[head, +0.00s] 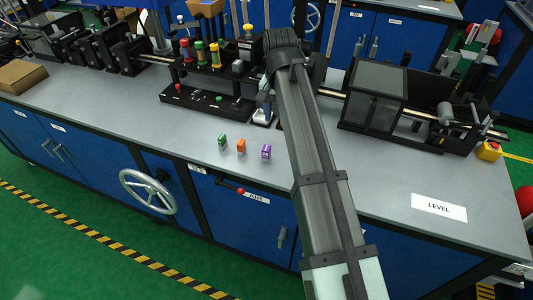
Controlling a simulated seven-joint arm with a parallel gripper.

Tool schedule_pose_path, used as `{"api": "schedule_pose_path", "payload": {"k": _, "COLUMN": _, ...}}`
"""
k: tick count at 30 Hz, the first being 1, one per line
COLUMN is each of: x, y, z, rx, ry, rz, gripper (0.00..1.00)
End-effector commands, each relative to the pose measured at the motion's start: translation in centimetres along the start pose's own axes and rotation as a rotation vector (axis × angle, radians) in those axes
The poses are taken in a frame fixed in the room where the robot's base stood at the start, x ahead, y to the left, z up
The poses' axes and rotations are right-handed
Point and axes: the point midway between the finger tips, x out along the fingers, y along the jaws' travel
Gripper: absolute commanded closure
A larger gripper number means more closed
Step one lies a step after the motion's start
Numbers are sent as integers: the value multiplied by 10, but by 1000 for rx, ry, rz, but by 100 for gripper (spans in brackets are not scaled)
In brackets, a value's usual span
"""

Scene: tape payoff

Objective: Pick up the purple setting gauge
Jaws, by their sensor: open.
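The purple setting gauge (266,152) is a small upright block with a light mark on its face. It stands on the grey bench top, the rightmost in a row of three small blocks. My gripper (266,108) is seen small at the left edge of my arm, behind and above the purple gauge and apart from it. It is open, with nothing visible in it. My arm hides part of it. An orange block (241,146) and a green block (222,142) stand to the left of the purple gauge.
A black rack with coloured knobs (205,57) stands behind the blocks, with a black control strip (207,102) before it. A dark boxed machine (375,97) stands to the right. A LEVEL card (439,207) lies front right. The bench top (120,115) around the blocks is clear.

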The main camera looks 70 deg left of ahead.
Motion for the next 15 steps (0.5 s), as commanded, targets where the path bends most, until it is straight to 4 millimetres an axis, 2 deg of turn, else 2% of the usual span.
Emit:
{"api": "schedule_pose_path", "payload": {"k": 1, "x": -2, "y": -13, "z": 7, "rx": -11, "ry": -6, "rz": -7, "gripper": 45}}
{"api": "schedule_pose_path", "payload": {"k": 3, "x": -4, "y": -24, "z": 14, "rx": -18, "ry": -13, "rz": -14, "gripper": 45}}
{"api": "schedule_pose_path", "payload": {"k": 8, "x": -2, "y": -36, "z": 21, "rx": -24, "ry": -20, "rz": -21, "gripper": 45}}
{"api": "schedule_pose_path", "payload": {"k": 15, "x": 35, "y": -36, "z": 23, "rx": -24, "ry": -21, "rz": -21, "gripper": 45}}
